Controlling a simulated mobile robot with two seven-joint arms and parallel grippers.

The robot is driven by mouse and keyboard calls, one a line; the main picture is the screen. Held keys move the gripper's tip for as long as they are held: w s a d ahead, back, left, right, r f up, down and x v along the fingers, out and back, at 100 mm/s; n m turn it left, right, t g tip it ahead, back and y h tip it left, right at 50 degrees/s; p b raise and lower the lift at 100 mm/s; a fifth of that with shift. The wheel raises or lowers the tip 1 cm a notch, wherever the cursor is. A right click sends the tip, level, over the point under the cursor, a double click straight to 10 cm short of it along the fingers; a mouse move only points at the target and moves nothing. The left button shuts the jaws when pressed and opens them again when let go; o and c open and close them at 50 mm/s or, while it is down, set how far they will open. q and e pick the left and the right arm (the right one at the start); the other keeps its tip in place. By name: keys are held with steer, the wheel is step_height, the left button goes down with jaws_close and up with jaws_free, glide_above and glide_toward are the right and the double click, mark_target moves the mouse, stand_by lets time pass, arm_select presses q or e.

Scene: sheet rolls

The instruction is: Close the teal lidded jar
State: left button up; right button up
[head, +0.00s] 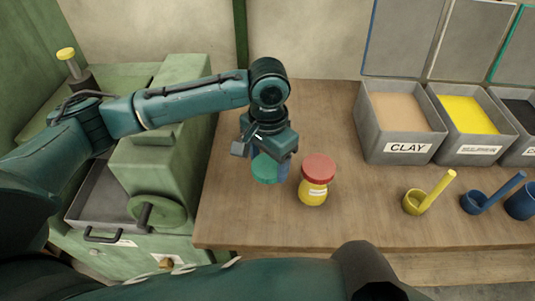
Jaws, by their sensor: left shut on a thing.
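My left gripper (267,153) points down over the wooden table, left of the red-lidded jar. It is shut on the teal lid (267,171), which shows as a round teal shape just under the fingers. A blue body (283,171), probably the jar, shows in part right beside the lid. The gripper and lid hide most of it, so I cannot tell whether the lid touches or sits on it. My right gripper is not in view.
A yellow jar with a red lid (316,180) stands close to the right of my left gripper. Yellow (416,202) and blue (475,203) scoops lie farther right. Open grey bins (398,155) line the back right. A green machine (160,182) stands left of the table.

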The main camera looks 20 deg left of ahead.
arm_select(q)
steer(key=s+a+r+n, duration=0.3)
steer(key=a+n, duration=0.2)
steer(key=a, duration=0.1)
steer(key=shift+s+a+r+n, duration=0.3)
steer(key=shift+a+r, duration=0.05)
